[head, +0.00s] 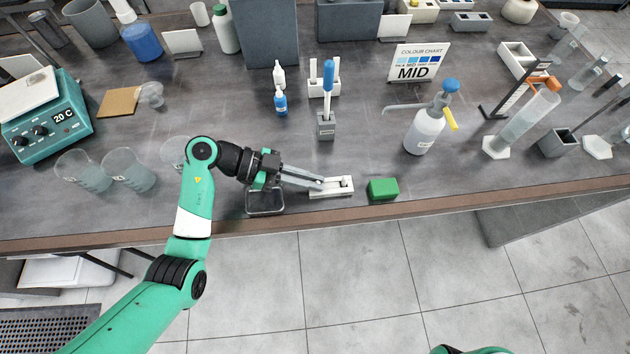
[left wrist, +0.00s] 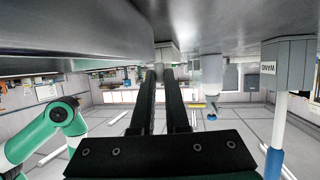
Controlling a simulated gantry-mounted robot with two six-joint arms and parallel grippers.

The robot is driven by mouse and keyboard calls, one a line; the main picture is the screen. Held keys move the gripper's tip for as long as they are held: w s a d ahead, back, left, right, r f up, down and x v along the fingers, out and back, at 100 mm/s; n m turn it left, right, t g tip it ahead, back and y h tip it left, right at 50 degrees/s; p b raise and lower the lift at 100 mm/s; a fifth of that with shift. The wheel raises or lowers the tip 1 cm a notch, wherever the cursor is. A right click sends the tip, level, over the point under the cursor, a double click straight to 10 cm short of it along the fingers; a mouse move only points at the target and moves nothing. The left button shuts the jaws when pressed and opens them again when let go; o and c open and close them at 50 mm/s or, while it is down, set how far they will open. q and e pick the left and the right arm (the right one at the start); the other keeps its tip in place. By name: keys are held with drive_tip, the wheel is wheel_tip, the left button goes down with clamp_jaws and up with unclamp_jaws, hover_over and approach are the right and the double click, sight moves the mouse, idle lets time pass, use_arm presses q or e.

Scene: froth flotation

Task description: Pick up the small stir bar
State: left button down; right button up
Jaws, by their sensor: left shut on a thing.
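My left gripper (head: 322,184) reaches in low from the left, with its fingertips at the white holder (head: 345,192) near the table's front edge. In the left wrist view the two dark fingers (left wrist: 166,76) are close together, with a pale block-like shape (left wrist: 166,48) at their tips. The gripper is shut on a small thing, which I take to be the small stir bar. The bar is hidden between the tips and too small to make out. I cannot tell whether it is clear of the holder. My right gripper is not in view.
A green block (head: 383,189) lies just right of the holder. A clear dish (head: 265,203) sits under my left wrist. A grey stand with a blue-topped pen (head: 326,125) and a wash bottle (head: 428,128) stand behind. Beakers (head: 128,170) stand at left.

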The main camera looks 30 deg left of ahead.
use_arm(q)
drive_tip(key=shift+r+p, duration=0.4)
drive_tip(key=shift+r, duration=0.15)
wheel_tip(320, 180, up, 3)
drive_tip(key=shift+p, duration=1.1)
drive_tip(key=s+a+r+p, duration=0.4)
drive_tip(key=s+r+p, duration=0.3)
drive_tip(key=s, duration=0.6)
drive_tip(key=shift+s+r, duration=0.25)
drive_tip(key=shift+r, duration=0.7)
